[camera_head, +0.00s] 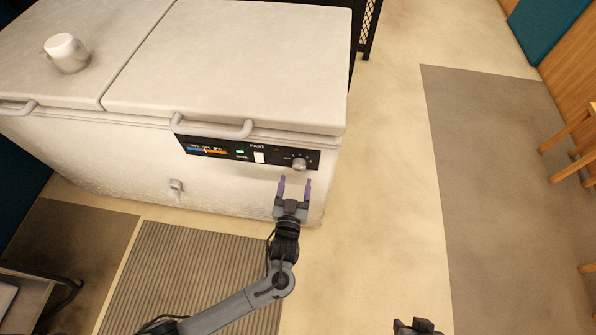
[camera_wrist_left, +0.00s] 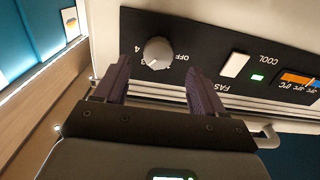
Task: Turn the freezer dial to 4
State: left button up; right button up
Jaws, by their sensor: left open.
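The freezer dial (camera_head: 299,164) is a round grey knob at the right end of the black control panel (camera_head: 222,152) on the white chest freezer's front. In the left wrist view the knob (camera_wrist_left: 157,52) shows upside down, with small printed numbers around it, including a 4. I cannot tell which number the knob points to. My left gripper (camera_head: 294,182) is open, its two purple fingers just in front of and below the dial. In the left wrist view its fingers (camera_wrist_left: 158,68) lie on either side of the knob, with nothing held. A dark part of my right gripper (camera_head: 415,327) shows at the bottom edge.
The freezer's lid handle (camera_head: 212,128) sticks out above the panel. A striped mat (camera_head: 195,275) lies on the floor in front. The floor right of the freezer is clear; wooden furniture (camera_head: 570,140) stands at far right.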

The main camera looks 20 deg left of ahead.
aim_at(299, 169)
pick_arm(q)
jog(key=shift+b+x, duration=0.7)
jog(key=shift+x, duration=2.05)
jog(key=shift+d, duration=0.1)
jog(key=shift+c, duration=0.5)
jog(key=c, duration=1)
